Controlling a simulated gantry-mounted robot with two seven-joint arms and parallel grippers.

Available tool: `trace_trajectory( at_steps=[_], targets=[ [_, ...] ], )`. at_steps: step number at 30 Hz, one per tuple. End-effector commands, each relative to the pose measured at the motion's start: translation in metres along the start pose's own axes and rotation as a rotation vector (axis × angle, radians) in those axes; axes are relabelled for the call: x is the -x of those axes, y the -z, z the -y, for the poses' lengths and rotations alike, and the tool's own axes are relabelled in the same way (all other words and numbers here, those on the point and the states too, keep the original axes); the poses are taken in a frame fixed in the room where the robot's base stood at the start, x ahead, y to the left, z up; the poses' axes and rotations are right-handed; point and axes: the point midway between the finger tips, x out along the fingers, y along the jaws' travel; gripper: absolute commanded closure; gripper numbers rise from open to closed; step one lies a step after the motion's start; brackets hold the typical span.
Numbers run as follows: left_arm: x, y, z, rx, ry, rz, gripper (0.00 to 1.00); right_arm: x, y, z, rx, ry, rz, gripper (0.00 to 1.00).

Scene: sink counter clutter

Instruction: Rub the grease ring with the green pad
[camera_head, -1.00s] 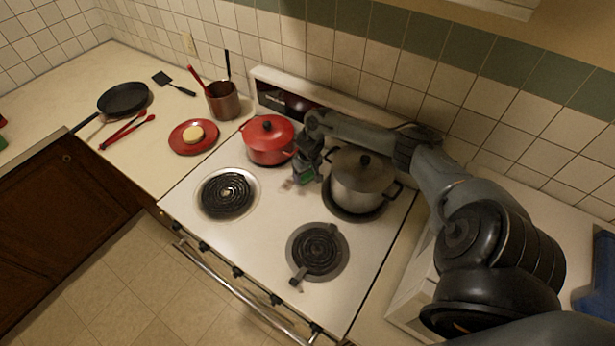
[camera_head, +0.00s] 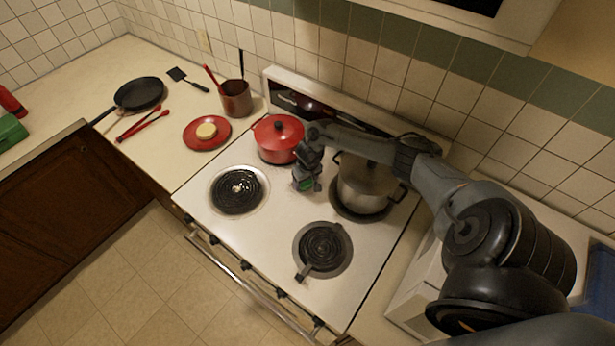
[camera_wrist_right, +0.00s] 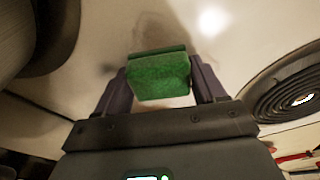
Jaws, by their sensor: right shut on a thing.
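My right gripper (camera_head: 306,184) is over the white stovetop between the red pot and the steel pot. In the right wrist view its fingers (camera_wrist_right: 160,84) are shut on the green pad (camera_wrist_right: 158,76), one on each side. Only a little of the pad shows in the head view (camera_head: 306,185). A faint brownish smear, which looks like the grease ring (camera_wrist_right: 152,28), lies on the stovetop just beyond the pad in the wrist view. The pad and gripper hide part of it. I cannot tell whether the pad touches the surface. My left gripper is not in view.
The red pot (camera_head: 277,146) stands behind and left of the gripper; the steel pot (camera_head: 362,192) stands close on its right. Coil burners (camera_head: 237,190) and (camera_head: 322,248) lie at front. A red plate (camera_head: 194,137) and a black pan (camera_head: 140,94) are on the left counter.

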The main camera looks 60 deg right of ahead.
Motion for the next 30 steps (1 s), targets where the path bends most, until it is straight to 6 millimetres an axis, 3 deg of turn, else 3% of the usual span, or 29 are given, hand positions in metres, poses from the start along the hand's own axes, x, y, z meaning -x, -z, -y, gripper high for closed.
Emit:
trace_trajectory(
  at_steps=[6, 30],
  targets=[
    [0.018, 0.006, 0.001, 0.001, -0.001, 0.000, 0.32, 0.003, -0.007, 0.016, 0.000, 0.002, 0.002, 0.64],
    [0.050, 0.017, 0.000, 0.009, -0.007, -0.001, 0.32, 0.003, -0.027, 0.058, 0.002, 0.001, 0.005, 0.64]
  ],
)
